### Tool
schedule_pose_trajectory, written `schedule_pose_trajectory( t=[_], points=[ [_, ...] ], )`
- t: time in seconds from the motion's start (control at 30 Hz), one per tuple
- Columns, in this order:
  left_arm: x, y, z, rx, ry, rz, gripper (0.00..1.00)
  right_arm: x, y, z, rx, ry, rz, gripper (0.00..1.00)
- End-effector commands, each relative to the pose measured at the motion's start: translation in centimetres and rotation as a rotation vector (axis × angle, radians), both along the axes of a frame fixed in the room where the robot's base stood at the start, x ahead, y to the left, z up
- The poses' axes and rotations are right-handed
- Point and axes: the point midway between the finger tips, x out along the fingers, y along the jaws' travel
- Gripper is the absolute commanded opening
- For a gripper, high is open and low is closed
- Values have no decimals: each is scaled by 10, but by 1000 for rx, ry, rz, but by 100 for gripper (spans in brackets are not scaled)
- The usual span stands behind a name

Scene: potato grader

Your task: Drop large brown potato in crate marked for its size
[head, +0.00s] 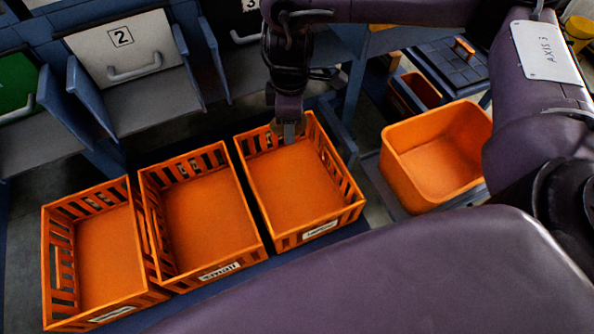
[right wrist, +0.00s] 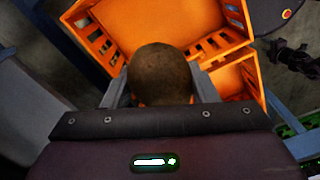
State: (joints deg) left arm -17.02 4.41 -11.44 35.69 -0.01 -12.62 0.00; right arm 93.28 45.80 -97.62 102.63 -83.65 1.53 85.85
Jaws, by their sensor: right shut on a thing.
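The brown potato (right wrist: 160,75) shows in the right wrist view, held between the two fingers of my right gripper (right wrist: 160,88). In the head view my right gripper (head: 288,132) points down over the back edge of the rightmost orange crate (head: 335,222), and the potato is mostly hidden there. The leftmost crate (head: 75,325) and the rightmost crate have front labels too blurred to read surely. All three crates look empty. My left gripper is not in view.
An orange bin (head: 440,190) stands right of the crates. Behind them are grey chutes, one with a white panel (head: 120,45) marked 2. My purple arm covers the lower right.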

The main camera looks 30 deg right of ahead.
Motion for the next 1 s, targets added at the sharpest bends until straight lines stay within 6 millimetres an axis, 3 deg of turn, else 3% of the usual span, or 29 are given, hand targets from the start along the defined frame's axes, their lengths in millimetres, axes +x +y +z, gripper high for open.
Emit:
schedule_pose_trajectory(
  t=[0.03,0.3,0.6,0.87,1.0],
  points=[
    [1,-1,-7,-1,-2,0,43,-2,-1,-13,2,2,80,26],
    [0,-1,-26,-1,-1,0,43,-8,-8,-57,0,-5,569,26],
    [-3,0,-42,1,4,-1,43,-14,-17,-95,-7,-8,1020,26],
    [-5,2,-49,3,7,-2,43,-16,-19,-107,-12,-9,1162,26],
    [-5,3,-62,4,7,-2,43,-16,-19,-119,-12,-7,1167,26]
  ],
)
